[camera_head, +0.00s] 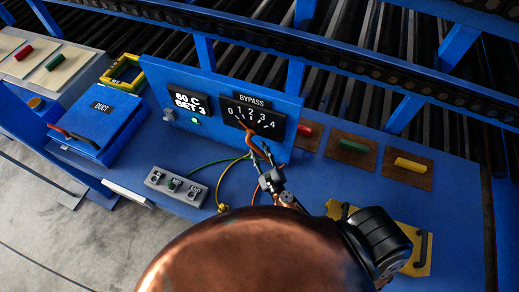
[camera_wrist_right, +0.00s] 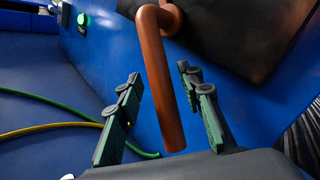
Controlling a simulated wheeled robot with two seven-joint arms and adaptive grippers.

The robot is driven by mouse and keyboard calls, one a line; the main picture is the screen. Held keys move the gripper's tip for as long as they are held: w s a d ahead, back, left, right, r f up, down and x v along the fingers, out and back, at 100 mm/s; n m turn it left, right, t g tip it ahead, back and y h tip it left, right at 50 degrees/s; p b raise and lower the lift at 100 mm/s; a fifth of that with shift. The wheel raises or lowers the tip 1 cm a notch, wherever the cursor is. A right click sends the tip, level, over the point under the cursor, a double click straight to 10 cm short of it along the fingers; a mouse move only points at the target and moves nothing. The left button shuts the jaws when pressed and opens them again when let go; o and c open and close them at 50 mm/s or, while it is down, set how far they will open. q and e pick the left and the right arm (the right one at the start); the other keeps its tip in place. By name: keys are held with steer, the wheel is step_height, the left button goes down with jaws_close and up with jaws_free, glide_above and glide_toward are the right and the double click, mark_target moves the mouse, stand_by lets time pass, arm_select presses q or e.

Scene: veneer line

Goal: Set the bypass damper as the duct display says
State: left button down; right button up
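The duct display (camera_head: 188,102) is a black panel reading "60 C SET 3". To its right, the bypass dial (camera_head: 270,123) carries a scale from 0 to 4. A copper-coloured bent damper handle (camera_head: 250,138) comes out of the dial; its pointer's exact reading is hard to tell. In the right wrist view the handle (camera_wrist_right: 158,75) hangs down between the fingers. My right gripper (camera_head: 263,156) is at the handle's lower part. Its fingers (camera_wrist_right: 163,95) are open on both sides of the handle, with visible gaps. My left gripper is not in view.
A blue box marked DUCT (camera_head: 104,108) stands left. A grey switch box (camera_head: 176,187) sits in front, with green and yellow cables (camera_head: 226,178) beside my gripper. Red, green and yellow blocks (camera_head: 352,147) lie to the right. The blue upright panel (camera_head: 222,90) backs the dial.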

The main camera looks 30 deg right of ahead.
steer(key=shift+s+r, duration=0.2)
steer(key=shift+s, duration=0.15)
steer(key=shift+w+f, duration=0.15)
steer(key=shift+w, duration=0.15)
steer(key=shift+c, duration=1.3)
steer(key=shift+s, duration=0.2)
steer(key=c, duration=0.5)
jaws_close()
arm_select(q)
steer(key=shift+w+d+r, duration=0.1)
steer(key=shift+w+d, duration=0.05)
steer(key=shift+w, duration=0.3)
